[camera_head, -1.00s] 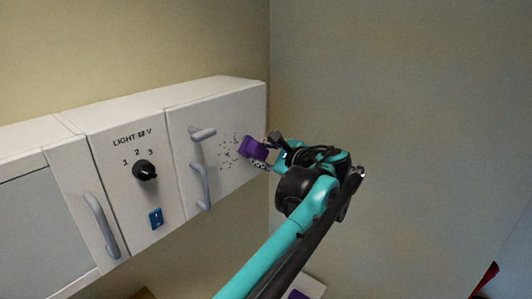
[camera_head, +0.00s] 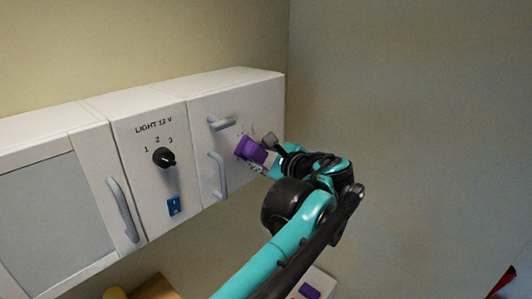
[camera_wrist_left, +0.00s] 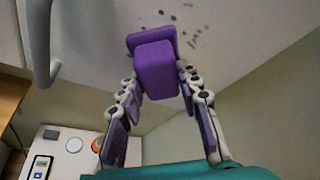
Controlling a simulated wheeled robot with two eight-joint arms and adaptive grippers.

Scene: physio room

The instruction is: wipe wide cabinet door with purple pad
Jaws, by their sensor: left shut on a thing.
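The wide cabinet door (camera_head: 262,98) is the white panel at the right end of the wall cabinet, with dark specks around its middle. The purple pad (camera_head: 250,149) is at the door's face over the specks, right of the handles. My left gripper (camera_head: 270,155) is shut on the pad from the right. In the left wrist view the pad (camera_wrist_left: 155,68) sits between the two fingers, and specks show above and right of it on the door (camera_wrist_left: 235,22). Whether the pad touches the door I cannot tell. My right gripper is not in view.
A horizontal grey handle (camera_head: 221,123) and a vertical grey handle (camera_head: 217,175) stick out left of the pad. Further left are a black knob (camera_head: 163,157), a blue switch (camera_head: 173,206) and another door handle (camera_head: 122,209). A grey wall (camera_head: 410,110) stands at the right.

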